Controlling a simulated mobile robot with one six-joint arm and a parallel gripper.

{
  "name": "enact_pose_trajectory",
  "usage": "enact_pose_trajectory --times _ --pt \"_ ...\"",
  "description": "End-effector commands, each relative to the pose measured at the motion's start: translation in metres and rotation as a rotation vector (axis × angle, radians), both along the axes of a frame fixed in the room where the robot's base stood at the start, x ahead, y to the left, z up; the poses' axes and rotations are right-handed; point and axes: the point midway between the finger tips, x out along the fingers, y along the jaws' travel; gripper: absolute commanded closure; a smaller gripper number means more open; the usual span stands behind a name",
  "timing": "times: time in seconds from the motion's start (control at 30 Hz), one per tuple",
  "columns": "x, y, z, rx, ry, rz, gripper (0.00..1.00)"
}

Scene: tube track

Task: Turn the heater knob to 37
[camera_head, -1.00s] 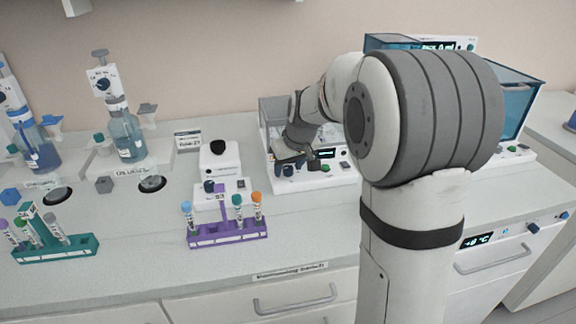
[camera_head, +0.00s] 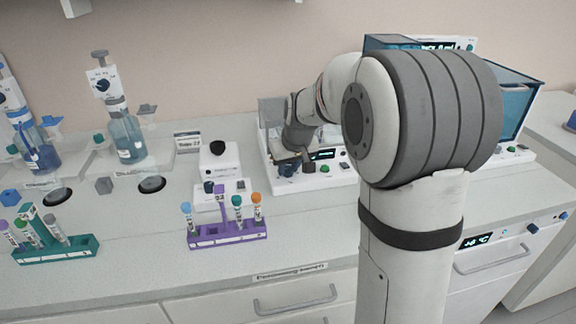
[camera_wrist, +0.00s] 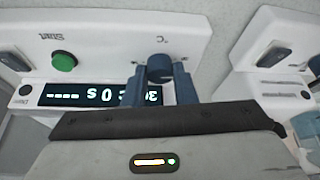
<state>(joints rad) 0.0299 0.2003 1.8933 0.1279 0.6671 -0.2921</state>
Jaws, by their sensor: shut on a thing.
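The heater is a white unit (camera_head: 333,179) on the bench, partly hidden behind my arm in the head view. Its dark blue knob (camera_wrist: 160,70) shows in the wrist view beside a °C mark, between the two fingers. My gripper (camera_wrist: 163,80) is shut on the knob. The lit display (camera_wrist: 85,95) appears upside down there. It shows dashes, a 0 and an "s"; the part near the knob seems to start with 3, but a finger covers the rest. My gripper (camera_head: 297,166) also shows at the unit's front panel in the head view.
A green Start button (camera_wrist: 64,62) sits near the display. A purple tube rack (camera_head: 228,236) and a small white device (camera_head: 219,160) stand left of the heater. A green rack (camera_head: 60,250) and blue bottles are farther left. The front bench strip is clear.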

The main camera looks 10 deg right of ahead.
Motion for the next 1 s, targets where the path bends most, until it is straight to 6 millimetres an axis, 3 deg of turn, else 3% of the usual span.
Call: enact_pose_trajectory --times 1.0 --pt "0.0017 0.0062 -0.0021 -0.002 -0.001 -0.832 0.98"
